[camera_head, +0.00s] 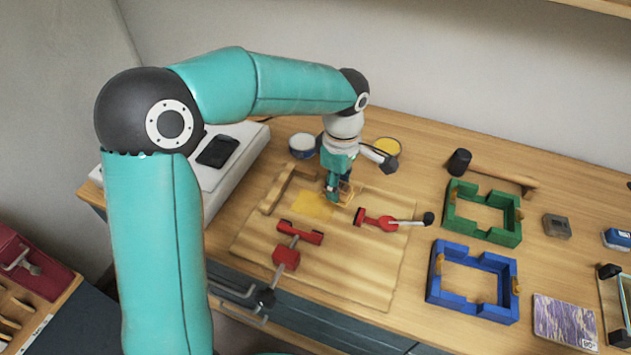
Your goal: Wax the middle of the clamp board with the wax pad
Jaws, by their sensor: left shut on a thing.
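The clamp board (340,268) is a light wooden board lying on the workbench, with a raised wooden fence at its left rear. Two red toggle clamps sit on it: one at the front left (287,257) and one at the right (378,219). A yellowish patch (311,206) shows on the board's surface near the fence. My left gripper (338,192) points down over the board just right of this patch. It is shut on a small yellowish thing, apparently the wax pad (347,193), mostly hidden by the fingers. I cannot tell whether it touches the board. My right gripper is out of view.
Behind the board stand an open yellow tin (387,148) and a pale-topped tin (302,144). A mallet (490,172), a green frame (482,227) and a blue frame (474,302) lie to the right. A white case (235,160) with a dark phone-like object is at left.

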